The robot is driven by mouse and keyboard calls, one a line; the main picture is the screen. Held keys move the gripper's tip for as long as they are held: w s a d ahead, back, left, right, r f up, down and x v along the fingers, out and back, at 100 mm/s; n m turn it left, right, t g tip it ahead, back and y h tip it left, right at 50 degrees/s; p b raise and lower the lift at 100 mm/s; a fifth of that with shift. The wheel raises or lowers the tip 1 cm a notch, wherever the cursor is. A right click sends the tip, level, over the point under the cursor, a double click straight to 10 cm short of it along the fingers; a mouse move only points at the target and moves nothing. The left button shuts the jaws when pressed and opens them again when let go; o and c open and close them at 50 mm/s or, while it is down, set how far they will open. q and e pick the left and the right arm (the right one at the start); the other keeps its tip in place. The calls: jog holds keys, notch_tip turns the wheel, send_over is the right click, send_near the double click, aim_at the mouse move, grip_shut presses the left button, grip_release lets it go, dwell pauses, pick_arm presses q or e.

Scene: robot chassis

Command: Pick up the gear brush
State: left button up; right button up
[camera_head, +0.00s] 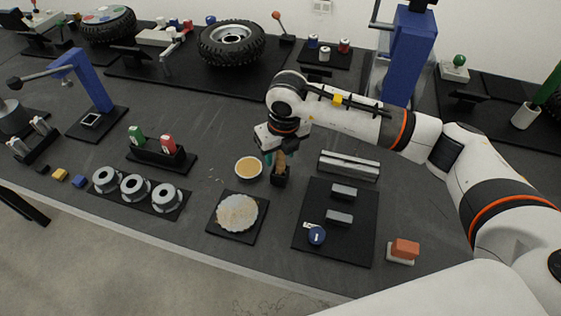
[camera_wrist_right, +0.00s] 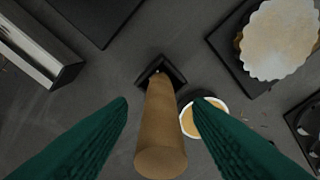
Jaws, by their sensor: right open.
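The gear brush stands upright in a small black square holder (camera_head: 281,180), its tan wooden handle (camera_head: 281,160) pointing up. In the right wrist view the brush handle (camera_wrist_right: 161,135) rises toward the camera from the black holder (camera_wrist_right: 160,72). My right gripper (camera_head: 274,156) is at the handle from above. In the wrist view its two green fingers (camera_wrist_right: 160,104) are open, one on each side of the handle, with visible gaps. The bristle end is hidden in the holder. My left gripper is not in view.
A small bowl of yellowish contents (camera_head: 249,167) stands close left of the holder, near one finger in the wrist view. A pale scalloped disc (camera_head: 237,212) lies front left. A black mat with metal blocks (camera_head: 350,246) is to the right. Grey spools (camera_head: 134,187) stand further left.

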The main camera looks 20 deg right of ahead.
grip_shut()
jog(key=shift+r, duration=0.1)
dwell(0.3)
notch_tip(320, 180, up, 10)
jog(key=shift+f+b, duration=0.1)
jog(key=shift+b, duration=0.5)
jog(key=c, duration=0.9)
grip_release()
grip_shut()
